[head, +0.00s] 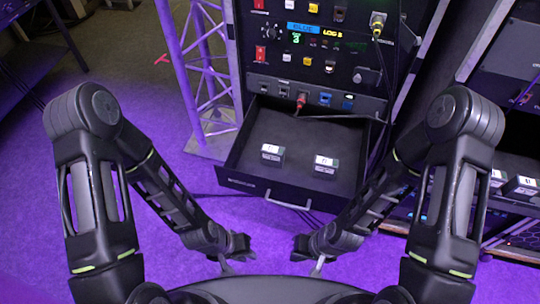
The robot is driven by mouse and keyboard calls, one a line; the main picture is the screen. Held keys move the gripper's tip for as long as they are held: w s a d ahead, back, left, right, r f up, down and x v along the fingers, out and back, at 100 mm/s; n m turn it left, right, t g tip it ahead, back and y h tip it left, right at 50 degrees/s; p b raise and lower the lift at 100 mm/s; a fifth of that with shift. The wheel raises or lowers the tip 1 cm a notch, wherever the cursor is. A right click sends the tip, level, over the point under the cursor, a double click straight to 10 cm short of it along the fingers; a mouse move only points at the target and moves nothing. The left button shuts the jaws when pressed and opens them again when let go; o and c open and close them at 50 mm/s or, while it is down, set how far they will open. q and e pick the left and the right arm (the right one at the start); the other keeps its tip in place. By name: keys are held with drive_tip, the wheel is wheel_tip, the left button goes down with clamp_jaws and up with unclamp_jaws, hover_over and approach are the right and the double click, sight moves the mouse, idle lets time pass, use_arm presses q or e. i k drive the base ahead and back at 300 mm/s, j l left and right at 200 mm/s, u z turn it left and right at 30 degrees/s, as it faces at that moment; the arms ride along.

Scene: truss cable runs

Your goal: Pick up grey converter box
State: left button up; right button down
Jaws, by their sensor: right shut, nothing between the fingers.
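Two small dark grey boxes with white labels on top lie in an open drawer (245,169) of the rack. One box (271,152) is left of the drawer's middle and the other box (326,165) is to the right. I cannot tell which one is the converter box. My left gripper (226,267) is low in front of the drawer, apart from both boxes; its fingers are too small to read. My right gripper (317,268) is shut and empty, also in front of the drawer and apart from the boxes.
The rack's panels (315,55) with switches and plugged cables stand above the drawer. A truss (205,75) rises to the left. A shelf at the right holds more small boxes (520,187). Purple-lit floor (185,135) is open at the left.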

sight(271, 155)
drive_tip(key=j+z, duration=0.15)
drive_tip(key=z, duration=1.6)
drive_tip(key=k+j, duration=0.3)
drive_tip(key=k, duration=0.15)
